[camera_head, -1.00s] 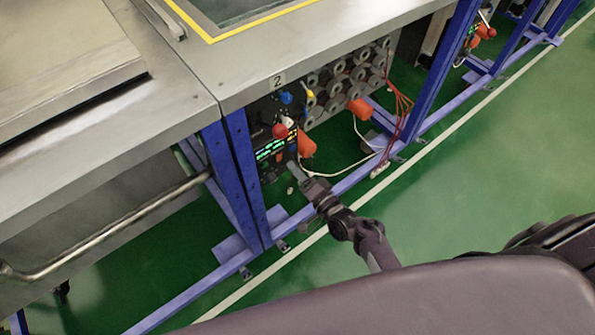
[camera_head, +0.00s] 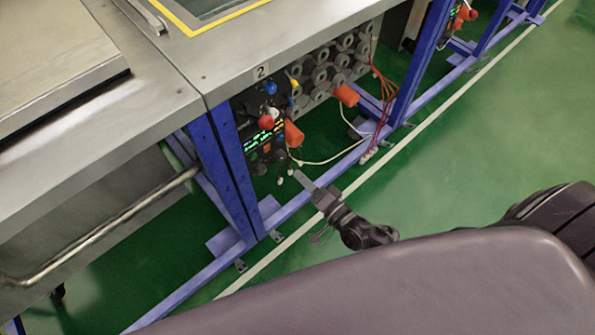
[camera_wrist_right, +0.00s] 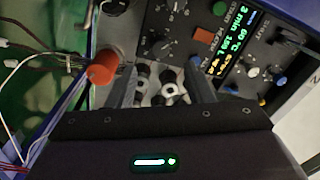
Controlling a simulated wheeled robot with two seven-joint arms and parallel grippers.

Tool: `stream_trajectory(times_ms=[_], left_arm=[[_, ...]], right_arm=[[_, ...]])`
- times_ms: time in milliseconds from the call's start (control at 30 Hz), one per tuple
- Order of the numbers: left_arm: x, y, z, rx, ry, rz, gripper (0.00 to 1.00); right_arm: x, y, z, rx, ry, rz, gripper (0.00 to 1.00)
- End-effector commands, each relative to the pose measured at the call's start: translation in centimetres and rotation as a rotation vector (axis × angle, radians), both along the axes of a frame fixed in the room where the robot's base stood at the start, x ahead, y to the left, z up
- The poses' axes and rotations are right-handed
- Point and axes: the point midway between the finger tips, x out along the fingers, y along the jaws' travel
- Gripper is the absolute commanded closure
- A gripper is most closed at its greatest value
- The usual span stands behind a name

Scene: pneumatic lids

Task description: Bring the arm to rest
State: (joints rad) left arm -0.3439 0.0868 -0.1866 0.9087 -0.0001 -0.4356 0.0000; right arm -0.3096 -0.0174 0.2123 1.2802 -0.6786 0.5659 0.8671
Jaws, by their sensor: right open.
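My right gripper (camera_head: 306,184) is in the head view, in front of the blue frame and below the control panel (camera_head: 262,140). It is apart from the panel and holds nothing that I can see. In the right wrist view its two fingers (camera_wrist_right: 165,85) stand apart, with the panel (camera_wrist_right: 235,50) and its lit display beyond them. My left gripper is not in view.
A steel bench (camera_head: 215,75) on blue legs (camera_head: 230,160) stands above the panel. Orange plugs (camera_head: 293,134), red wires (camera_head: 383,95) and a white cable hang near the panel. Open green floor (camera_head: 490,130) lies to the right, past a white line.

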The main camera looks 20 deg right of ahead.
Motion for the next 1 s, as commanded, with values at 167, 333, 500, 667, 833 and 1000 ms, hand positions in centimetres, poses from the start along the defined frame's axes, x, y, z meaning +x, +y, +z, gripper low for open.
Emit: stream_trajectory(times_ms=[167,333,500,667,833,1000], left_arm=[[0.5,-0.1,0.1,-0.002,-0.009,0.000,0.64],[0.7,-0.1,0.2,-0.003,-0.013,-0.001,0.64],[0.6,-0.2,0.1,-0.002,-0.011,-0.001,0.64],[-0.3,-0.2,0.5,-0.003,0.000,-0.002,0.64],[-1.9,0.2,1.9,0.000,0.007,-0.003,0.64],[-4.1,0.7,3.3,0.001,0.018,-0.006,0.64]], right_arm=[[-0.2,-0.1,0.0,0.000,-0.001,0.000,0.53],[-0.1,-0.1,0.0,0.000,0.000,0.000,0.53],[-0.1,0.0,0.0,0.000,0.000,0.000,0.53],[-0.8,0.5,-1.7,-0.059,0.054,0.006,0.53],[-5.1,1.9,-9.5,-0.352,0.295,0.069,0.53],[-14.7,1.5,-18.5,-0.749,0.591,0.255,0.53]])
